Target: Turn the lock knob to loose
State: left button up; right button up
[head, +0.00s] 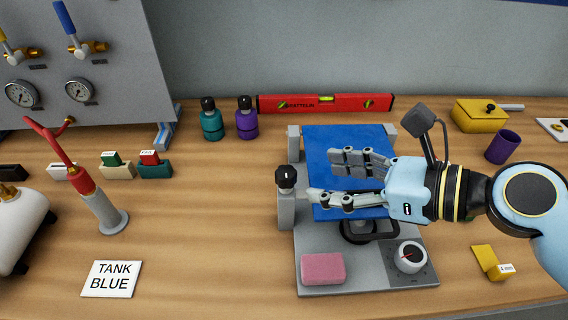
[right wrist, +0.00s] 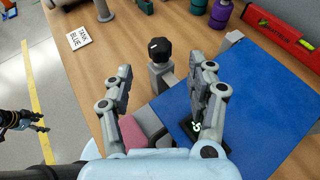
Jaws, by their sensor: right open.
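The lock knob (head: 286,177) is black with a small white mark on top. It sits on a grey post (head: 287,210) at the left side of the blue-topped fixture, and it also shows in the right wrist view (right wrist: 160,48). My right gripper (head: 325,177) is open and empty above the blue plate (head: 350,138), its fingers pointing left at the knob. In the right wrist view the knob lies beyond and between the fingertips (right wrist: 166,75), apart from them. A dark gripper, apparently my left (right wrist: 30,122), shows small over the floor; its jaws are unclear.
On the fixture's base (head: 340,277) are a pink block (head: 323,268) and a white dial (head: 409,256) with a red pointer. A red level (head: 325,103) and teal and purple bottles (head: 246,120) stand behind.

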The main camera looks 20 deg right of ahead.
aim_at(293, 174)
jog(key=x, duration=0.5)
jog(key=shift+w+a, duration=0.25)
jog(key=shift+w, duration=0.05)
jog(key=shift+x, duration=1.55)
jog(key=shift+f, duration=0.15)
jog(key=shift+c, duration=0.3)
jog(key=shift+s, duration=0.1)
jog(key=c, duration=0.5)
pick_arm(q)
jog(key=shift+s+r, duration=0.15)
jog(key=shift+s, duration=0.1)
pick_arm(e)
jog(key=shift+d, duration=0.1)
grip_shut()
